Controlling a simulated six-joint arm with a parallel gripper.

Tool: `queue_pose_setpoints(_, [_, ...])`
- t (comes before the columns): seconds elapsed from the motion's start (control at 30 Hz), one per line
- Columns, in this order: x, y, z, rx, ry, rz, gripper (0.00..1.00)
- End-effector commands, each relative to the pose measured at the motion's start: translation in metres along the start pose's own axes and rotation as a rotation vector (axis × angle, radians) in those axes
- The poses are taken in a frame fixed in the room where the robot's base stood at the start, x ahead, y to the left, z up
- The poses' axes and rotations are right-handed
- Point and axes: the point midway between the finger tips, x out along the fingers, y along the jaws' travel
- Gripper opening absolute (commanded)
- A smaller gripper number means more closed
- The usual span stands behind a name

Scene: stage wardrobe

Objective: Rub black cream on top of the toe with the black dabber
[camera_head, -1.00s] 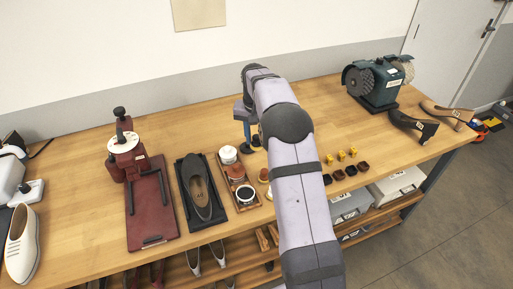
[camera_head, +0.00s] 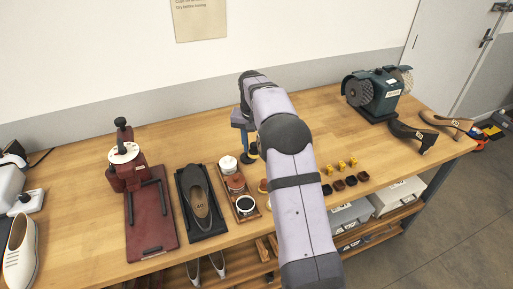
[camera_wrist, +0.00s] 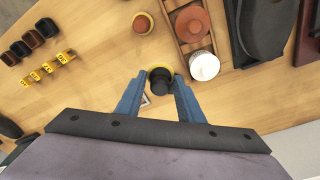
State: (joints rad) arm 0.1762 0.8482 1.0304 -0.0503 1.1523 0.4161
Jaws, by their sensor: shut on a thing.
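My gripper (camera_wrist: 159,92) has its two blue fingers on either side of the black dabber (camera_wrist: 160,76), a black knob with a yellow rim below, and is shut on it. In the head view the dabber (camera_head: 250,151) shows low under the fingers, behind the wooden tray; whether it touches the bench I cannot tell. The open jar of black cream (camera_head: 246,205) stands at the tray's front. The dark shoe (camera_head: 199,194) lies left of the tray on a black stand (camera_head: 206,232), toe to the front or back unclear. My arm hides part of the bench.
The wooden tray (camera_head: 251,216) also holds a white jar (camera_head: 228,164) and a brown-lidded jar (camera_head: 236,183). A second dabber (camera_wrist: 142,23) stands beside it. Small dark pots (camera_head: 351,181) and yellow markers (camera_head: 342,165) are right of my arm. A red press (camera_head: 150,215) stands left.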

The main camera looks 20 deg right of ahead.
Motion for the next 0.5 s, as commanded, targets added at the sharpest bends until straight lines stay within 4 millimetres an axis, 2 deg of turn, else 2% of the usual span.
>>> queue_pose_setpoints(0.37, [-0.06,-0.026,-0.003,-0.044,0.004,-0.008,0.16])
queue_pose_setpoints(0.5, [-0.08,-0.033,0.01,-0.066,0.001,-0.01,0.16])
